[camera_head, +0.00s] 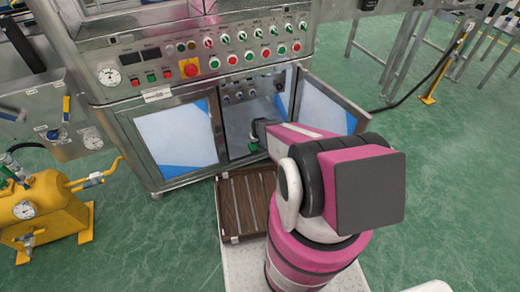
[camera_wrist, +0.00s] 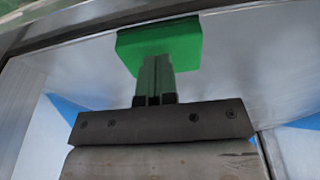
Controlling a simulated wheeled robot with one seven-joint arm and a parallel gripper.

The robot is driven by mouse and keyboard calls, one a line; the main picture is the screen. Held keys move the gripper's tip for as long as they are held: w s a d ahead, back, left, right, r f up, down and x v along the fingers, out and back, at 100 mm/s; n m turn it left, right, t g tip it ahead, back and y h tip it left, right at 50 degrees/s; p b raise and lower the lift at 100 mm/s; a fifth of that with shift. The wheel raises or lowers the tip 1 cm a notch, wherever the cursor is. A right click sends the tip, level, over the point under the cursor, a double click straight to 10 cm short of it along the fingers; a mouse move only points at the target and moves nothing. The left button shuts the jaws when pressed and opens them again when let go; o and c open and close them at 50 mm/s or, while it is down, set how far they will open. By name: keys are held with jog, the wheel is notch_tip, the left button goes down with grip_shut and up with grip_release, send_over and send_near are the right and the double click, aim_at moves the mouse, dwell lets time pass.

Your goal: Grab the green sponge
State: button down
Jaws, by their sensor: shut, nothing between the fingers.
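The green sponge (camera_wrist: 185,45) is a block on the pale grey surface inside the cabinet, at the top middle of the wrist view. In the head view a small green patch of it (camera_head: 253,147) shows just by my gripper (camera_head: 256,134) in the open cabinet bay. In the wrist view my gripper (camera_wrist: 155,63) points at the sponge. Its two fingers are together with nothing between them. The fingertips overlap the sponge's near edge in the picture; I cannot tell whether they touch it.
The control cabinet's door (camera_head: 335,105) stands open to the right of my arm. A closed door panel (camera_head: 177,138) is left of the bay. A slatted brown platform (camera_head: 236,205) lies on the floor in front. A yellow tank (camera_head: 40,212) stands at left.

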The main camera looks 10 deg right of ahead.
jog(key=w, duration=0.3)
jog(key=shift+w+a+f, duration=0.1)
jog(key=shift+w+a, duration=0.1)
jog(key=shift+a, duration=0.05)
jog(key=shift+f, duration=0.75)
jog(key=shift+f, duration=0.1)
jog(key=shift+s+d, duration=0.25)
jog(key=shift+s, duration=1.05)
jog(key=shift+s+d, duration=0.2)
jog(key=shift+s, duration=1.05)
jog(key=shift+s+r, duration=0.1)
jog(key=shift+r, duration=0.6)
